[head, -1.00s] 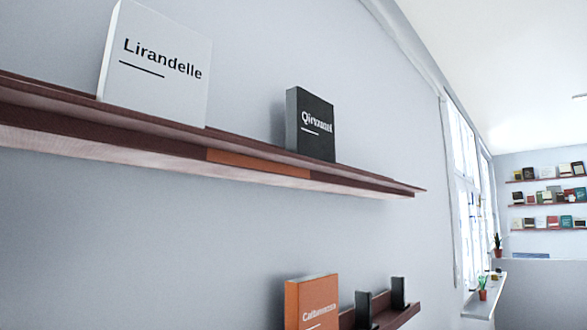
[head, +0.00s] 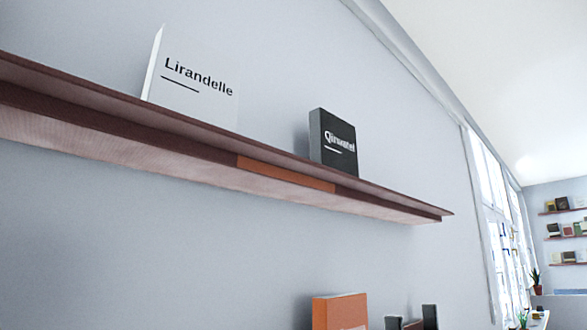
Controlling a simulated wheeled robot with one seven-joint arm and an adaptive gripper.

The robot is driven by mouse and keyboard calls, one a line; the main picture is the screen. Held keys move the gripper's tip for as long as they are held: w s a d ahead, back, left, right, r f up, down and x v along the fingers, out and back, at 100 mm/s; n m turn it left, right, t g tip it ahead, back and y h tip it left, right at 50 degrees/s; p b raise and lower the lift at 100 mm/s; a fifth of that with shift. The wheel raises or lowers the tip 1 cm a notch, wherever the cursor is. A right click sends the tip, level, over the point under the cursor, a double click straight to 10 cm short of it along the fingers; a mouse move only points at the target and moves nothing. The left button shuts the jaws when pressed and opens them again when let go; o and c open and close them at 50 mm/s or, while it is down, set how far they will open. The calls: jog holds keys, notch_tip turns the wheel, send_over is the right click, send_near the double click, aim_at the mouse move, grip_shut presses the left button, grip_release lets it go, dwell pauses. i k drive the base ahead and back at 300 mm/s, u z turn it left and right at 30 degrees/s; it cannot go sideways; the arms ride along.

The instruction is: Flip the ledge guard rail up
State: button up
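A long dark red-brown wall ledge (head: 400,207) runs from the upper left to the middle right of the head view, seen from below. A dark strip, which looks like the guard rail (head: 150,128), runs along its front and seems to hang down below the ledge's edge. An orange section (head: 285,174) marks part of this strip. A white book marked "Lirandelle" (head: 195,95) and a dark book (head: 333,143) stand upright on the ledge. Their bottoms are partly hidden by the front edge. My gripper is not in view.
Below, an orange book (head: 340,312) and dark objects (head: 430,318) show at the bottom edge. Windows (head: 497,215), a potted plant (head: 536,283) and far shelves of books (head: 567,230) are at the right. The space before the ledge looks clear.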

aim_at(17, 71)
jog(key=k, duration=1)
jog(key=z, duration=1.8)
jog(key=i, duration=0.75)
jog(key=u, duration=3.45)
